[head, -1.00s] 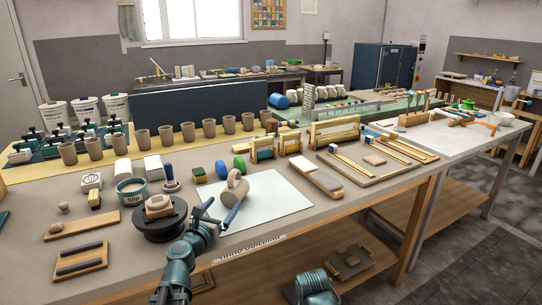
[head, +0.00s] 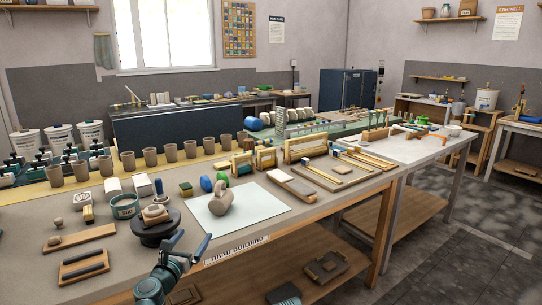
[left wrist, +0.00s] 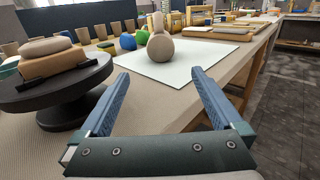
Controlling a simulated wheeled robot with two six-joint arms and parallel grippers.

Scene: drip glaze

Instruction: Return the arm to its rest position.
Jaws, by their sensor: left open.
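My left gripper (head: 195,238) is open and empty at the front edge of the worktable (head: 110,228). Its two blue fingers (left wrist: 160,73) are spread in the left wrist view, with nothing between them. A brown clay vessel (head: 224,200) stands on a pale sheet (head: 265,207) beyond the gripper, apart from it; it also shows in the left wrist view (left wrist: 161,48). A dark turntable (head: 157,232) with a clay piece (head: 155,213) on it is to the left of the gripper. My right gripper is not in view.
A teal slip tub (head: 125,207) and boards with tools (head: 84,265) stand at the left. A row of clay cups (head: 150,157) lines the back. Wooden frames (head: 305,146) and a tool board (head: 345,170) are at the right. A lower shelf (head: 280,262) runs underneath.

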